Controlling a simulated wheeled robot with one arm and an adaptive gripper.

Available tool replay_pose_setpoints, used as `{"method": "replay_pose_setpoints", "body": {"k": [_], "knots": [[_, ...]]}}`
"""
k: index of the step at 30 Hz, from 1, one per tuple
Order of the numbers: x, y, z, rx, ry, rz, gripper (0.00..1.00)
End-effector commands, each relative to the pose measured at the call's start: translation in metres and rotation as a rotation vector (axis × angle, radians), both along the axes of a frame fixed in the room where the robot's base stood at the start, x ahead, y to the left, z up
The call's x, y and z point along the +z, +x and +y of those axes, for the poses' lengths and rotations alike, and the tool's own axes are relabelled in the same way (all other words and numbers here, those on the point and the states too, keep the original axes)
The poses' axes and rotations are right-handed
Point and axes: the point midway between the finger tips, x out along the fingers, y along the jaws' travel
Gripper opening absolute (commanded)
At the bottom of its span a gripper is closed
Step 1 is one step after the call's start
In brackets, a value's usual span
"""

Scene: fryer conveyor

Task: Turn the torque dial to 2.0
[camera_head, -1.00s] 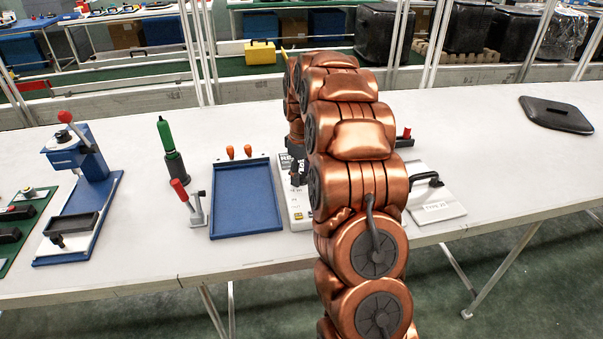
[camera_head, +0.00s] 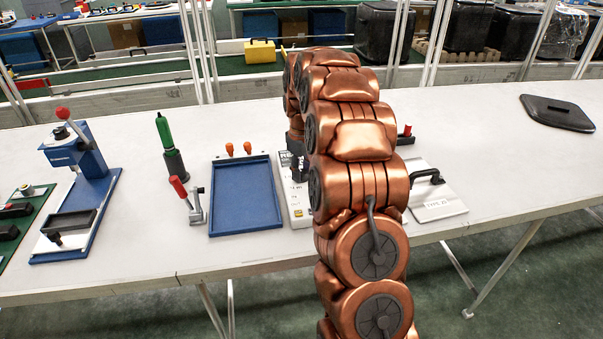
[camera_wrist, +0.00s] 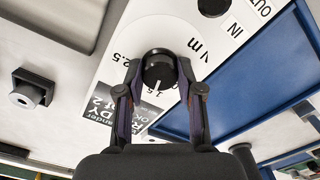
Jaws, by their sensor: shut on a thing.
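The torque dial is a round black knob (camera_wrist: 158,72) on a white panel (camera_wrist: 218,38), in the upper middle of the wrist view. A printed scale surrounds it, with "2.5" at its left and "N m" at its right. A small marking resembling "1.5" shows at the knob's lower edge. The pointer cannot be read with certainty. My gripper (camera_wrist: 159,78) has one finger on each side of the knob and is shut on it. In the head view the white panel (camera_head: 299,212) shows partly beside the blue tray; my copper arm hides the dial.
The blue tray (camera_head: 211,205) lies just left of the panel. A red-handled clamp (camera_head: 195,207) and a green-topped tool (camera_head: 169,150) stand further left. A plate with a black handle (camera_head: 438,207) lies to the right. The table's right part is mostly clear.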

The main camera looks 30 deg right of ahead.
Motion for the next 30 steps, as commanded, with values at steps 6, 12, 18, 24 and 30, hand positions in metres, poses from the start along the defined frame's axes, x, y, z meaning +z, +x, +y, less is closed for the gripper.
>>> {"method": "replay_pose_setpoints", "body": {"k": [6,12,18,24,30], "knots": [[-0.002,0.0011,-0.0003,-0.177,-0.002,-0.005,0.02],[-0.0015,0.0013,-0.0002,-0.345,-0.002,-0.005,0.02],[-0.0007,0.0009,-0.0001,-0.487,-0.001,-0.005,0.02],[0.0002,0.0005,0.0,-0.583,-0.001,-0.003,0.02],[0.001,0.0004,-0.0001,-0.632,-0.001,-0.003,0.02]]}}
